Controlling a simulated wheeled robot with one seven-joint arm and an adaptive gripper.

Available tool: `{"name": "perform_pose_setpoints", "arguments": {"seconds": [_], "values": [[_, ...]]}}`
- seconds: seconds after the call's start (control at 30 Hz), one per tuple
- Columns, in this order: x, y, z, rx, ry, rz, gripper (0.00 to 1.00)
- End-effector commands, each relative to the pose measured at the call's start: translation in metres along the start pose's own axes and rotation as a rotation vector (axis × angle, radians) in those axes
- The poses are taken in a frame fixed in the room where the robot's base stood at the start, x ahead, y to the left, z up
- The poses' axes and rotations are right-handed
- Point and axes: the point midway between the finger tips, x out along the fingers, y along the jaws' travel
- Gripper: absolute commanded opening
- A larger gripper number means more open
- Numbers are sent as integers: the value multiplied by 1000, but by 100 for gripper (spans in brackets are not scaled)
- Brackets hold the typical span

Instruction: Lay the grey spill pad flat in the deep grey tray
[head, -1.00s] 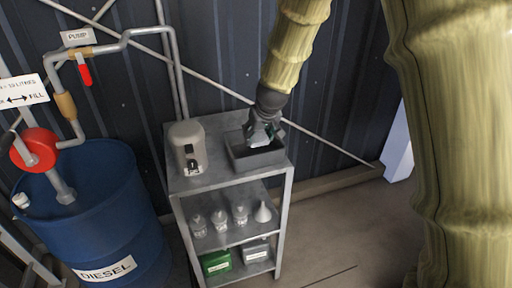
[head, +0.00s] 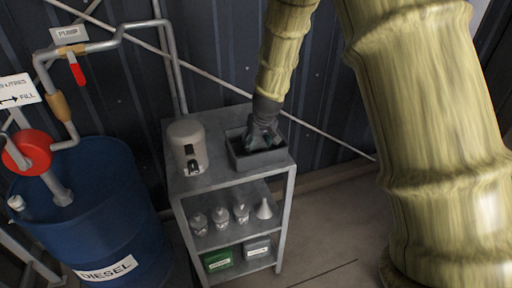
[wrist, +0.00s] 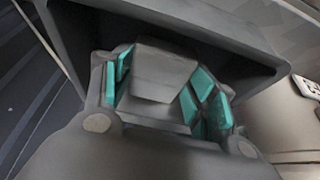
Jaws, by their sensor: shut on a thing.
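The deep grey tray (head: 262,161) stands on the top of the metal shelf unit, at its right end. My gripper (head: 262,142) points down into the tray from above, its fingers within the rim. In the wrist view my gripper (wrist: 163,98) has its teal finger pads on either side of the grey spill pad (wrist: 165,72) and is shut on it. The tray's dark wall (wrist: 170,28) shows around the fingers there. The pad looks folded or tilted; its lower part is hidden by the gripper. I cannot tell whether it touches the tray floor.
A light grey canister (head: 187,147) stands left of the tray on the shelf unit (head: 207,183). Several clear bottles and a white funnel (head: 265,209) stand on the middle shelf, boxes below. A blue diesel drum (head: 85,215) is at left, with pipework above. A corrugated wall is close behind.

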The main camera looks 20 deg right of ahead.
Motion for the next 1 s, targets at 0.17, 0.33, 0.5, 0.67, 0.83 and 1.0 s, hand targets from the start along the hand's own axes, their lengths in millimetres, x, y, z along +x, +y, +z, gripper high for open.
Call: {"name": "perform_pose_setpoints", "arguments": {"seconds": [0.17, 0.33, 0.5, 0.67, 0.83, 1.0], "values": [[21, -1, 9, 1, -2, -2, 41], [28, -2, 11, -1, 0, 0, 38], [28, -2, 11, -2, 0, -1, 65], [28, -3, 11, -2, 0, -1, 79], [28, -3, 11, -2, 0, -1, 79], [26, -3, 11, -2, 0, -1, 79]]}}
